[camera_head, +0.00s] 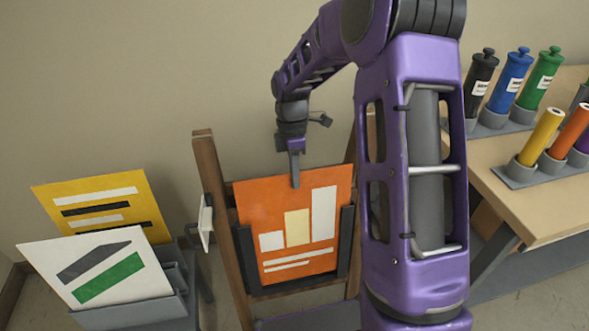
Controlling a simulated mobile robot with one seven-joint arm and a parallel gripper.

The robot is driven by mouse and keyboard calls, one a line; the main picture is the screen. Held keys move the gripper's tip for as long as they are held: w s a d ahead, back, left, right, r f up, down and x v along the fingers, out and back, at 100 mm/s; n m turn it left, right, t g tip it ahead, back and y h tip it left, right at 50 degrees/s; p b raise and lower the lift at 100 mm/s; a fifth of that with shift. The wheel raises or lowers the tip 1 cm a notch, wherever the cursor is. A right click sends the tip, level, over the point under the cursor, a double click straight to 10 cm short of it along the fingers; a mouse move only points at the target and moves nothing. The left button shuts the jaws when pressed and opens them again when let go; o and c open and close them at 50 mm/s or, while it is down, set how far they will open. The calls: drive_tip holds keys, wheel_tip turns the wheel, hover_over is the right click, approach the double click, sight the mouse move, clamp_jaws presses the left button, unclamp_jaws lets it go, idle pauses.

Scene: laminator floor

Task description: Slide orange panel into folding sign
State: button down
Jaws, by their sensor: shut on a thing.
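The orange panel (288,262) carries a white and cream bar chart and white lines. It stands nearly upright and slightly tilted in the dark frame (347,243) of the wooden folding sign (222,223). Its lower part is between the dark side and bottom rails, and its top sticks up above the side rails. My gripper (295,177) points down and is shut on the panel's top edge near the middle. Whether the panel's bottom edge touches the lower rail is hard to tell. My arm hides much of the sign's right side.
A grey rack (150,311) at the left holds a yellow panel (100,200) and a white panel (92,266). A small white plate (206,224) is beside the sign's left leg. A wooden table (535,190) at the right bears bottles and colored tubes in grey holders.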

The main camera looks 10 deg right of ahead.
sight(295, 192)
drive_tip(key=shift+s+f, duration=0.15)
drive_tip(key=shift+f, duration=0.6)
drive_tip(key=shift+s+f, duration=0.15)
drive_tip(key=shift+f, duration=0.6)
drive_tip(key=c, duration=0.9)
unclamp_jaws()
drive_tip(key=shift+c, duration=0.2)
